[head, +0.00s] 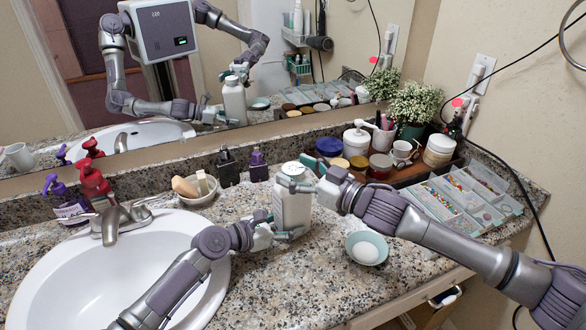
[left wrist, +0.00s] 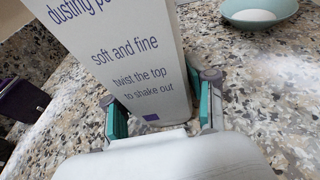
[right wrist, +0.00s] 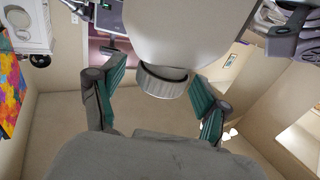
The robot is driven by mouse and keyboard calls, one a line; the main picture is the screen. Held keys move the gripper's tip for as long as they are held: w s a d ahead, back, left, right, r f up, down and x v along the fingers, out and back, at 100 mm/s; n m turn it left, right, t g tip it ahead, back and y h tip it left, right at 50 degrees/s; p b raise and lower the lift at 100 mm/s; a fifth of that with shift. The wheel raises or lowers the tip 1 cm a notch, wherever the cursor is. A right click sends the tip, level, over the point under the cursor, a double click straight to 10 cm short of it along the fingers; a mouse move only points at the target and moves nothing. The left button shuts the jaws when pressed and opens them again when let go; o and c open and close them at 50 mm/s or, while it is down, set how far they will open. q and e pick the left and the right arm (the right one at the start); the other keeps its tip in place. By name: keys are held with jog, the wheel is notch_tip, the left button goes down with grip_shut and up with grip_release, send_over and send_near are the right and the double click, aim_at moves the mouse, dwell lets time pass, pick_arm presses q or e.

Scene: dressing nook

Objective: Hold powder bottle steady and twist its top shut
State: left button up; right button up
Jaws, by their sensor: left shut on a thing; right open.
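The powder bottle (head: 291,208) stands upright on the speckled counter, white with printed label text. The left wrist view shows its label (left wrist: 125,50), reading "soft and fine" and "twist the top". My left gripper (head: 289,235) is shut on the bottle's lower body, with one teal finger on each side (left wrist: 158,108). My right gripper (head: 303,180) is open at the bottle's top (head: 293,169). In the right wrist view the grey ridged top (right wrist: 162,82) lies between the open fingers (right wrist: 158,100), with visible gaps. How far the top is turned cannot be told.
The sink (head: 110,275) lies left of the bottle. A teal dish (head: 367,257) with a white round thing stands to the right. Behind are a soap bowl (head: 198,197), two dark bottles, and a wooden tray (head: 402,176) of jars. A compartment box (head: 460,204) sits at right.

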jog(key=shift+w+a, duration=0.25)
jog(key=shift+a, duration=0.1)
jog(key=c, duration=1.2)
